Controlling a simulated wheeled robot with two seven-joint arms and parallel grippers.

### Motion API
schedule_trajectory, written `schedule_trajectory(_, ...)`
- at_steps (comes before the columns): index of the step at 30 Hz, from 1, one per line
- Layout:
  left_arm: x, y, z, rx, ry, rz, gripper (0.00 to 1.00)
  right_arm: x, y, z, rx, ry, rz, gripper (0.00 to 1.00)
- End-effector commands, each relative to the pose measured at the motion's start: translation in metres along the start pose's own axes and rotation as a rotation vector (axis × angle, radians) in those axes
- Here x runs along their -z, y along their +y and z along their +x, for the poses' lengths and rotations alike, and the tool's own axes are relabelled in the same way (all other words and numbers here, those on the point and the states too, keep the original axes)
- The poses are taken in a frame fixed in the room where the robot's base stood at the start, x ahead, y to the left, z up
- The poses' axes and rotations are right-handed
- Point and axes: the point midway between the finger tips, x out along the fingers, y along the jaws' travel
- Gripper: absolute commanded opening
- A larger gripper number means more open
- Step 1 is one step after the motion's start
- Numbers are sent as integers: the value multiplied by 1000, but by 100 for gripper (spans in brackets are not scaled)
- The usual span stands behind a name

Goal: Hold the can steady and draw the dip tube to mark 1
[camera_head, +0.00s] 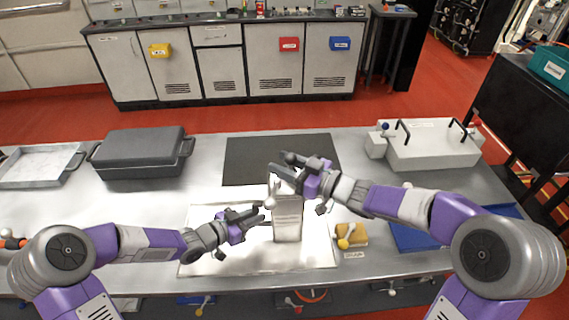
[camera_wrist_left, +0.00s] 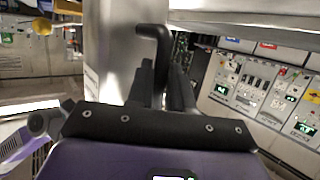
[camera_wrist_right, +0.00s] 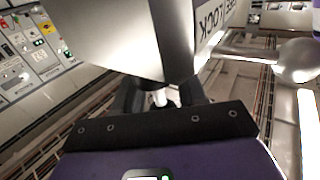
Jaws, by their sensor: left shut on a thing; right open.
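The can (camera_head: 288,220), a tall pale metal box, stands upright on a white mat (camera_head: 215,262) at the middle of the bench. My left gripper (camera_head: 263,212) is at its left side. In the left wrist view its fingers (camera_wrist_left: 162,88) are shut on a dark bent handle (camera_wrist_left: 155,32) beside the can wall (camera_wrist_left: 108,55). My right gripper (camera_head: 282,167) is open at the can's top. In the right wrist view a pale rod end (camera_wrist_right: 160,97), perhaps the dip tube, shows between its fingers (camera_wrist_right: 158,100). The tube's mark cannot be made out.
A yellow block (camera_head: 352,234) with a ball-ended lever sits right of the can. A dark mat (camera_head: 250,160) lies behind it. A grey case (camera_head: 140,155) and shallow tray (camera_head: 35,166) stand left; a white box (camera_head: 430,150) with black handles stands back right.

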Motion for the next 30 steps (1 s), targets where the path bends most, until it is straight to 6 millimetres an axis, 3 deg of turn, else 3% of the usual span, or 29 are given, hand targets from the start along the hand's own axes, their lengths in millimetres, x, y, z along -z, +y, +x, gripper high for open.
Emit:
schedule_trajectory(7, -4, 0, 0, 2, -10, -5, 0, 0, 0, 1, 0, 0, 0, 41)
schedule_trajectory(15, -4, 0, 0, 1, -10, -4, 0, 0, 0, 0, 0, 1, 0, 0)
schedule_trajectory(24, -4, 0, 0, 1, -9, -4, 0, 2, 0, 0, 0, 5, -1, 0)
schedule_trajectory(30, -4, 0, 0, 1, -10, -5, 0, 28, 0, 1, 1, 10, -6, 0)
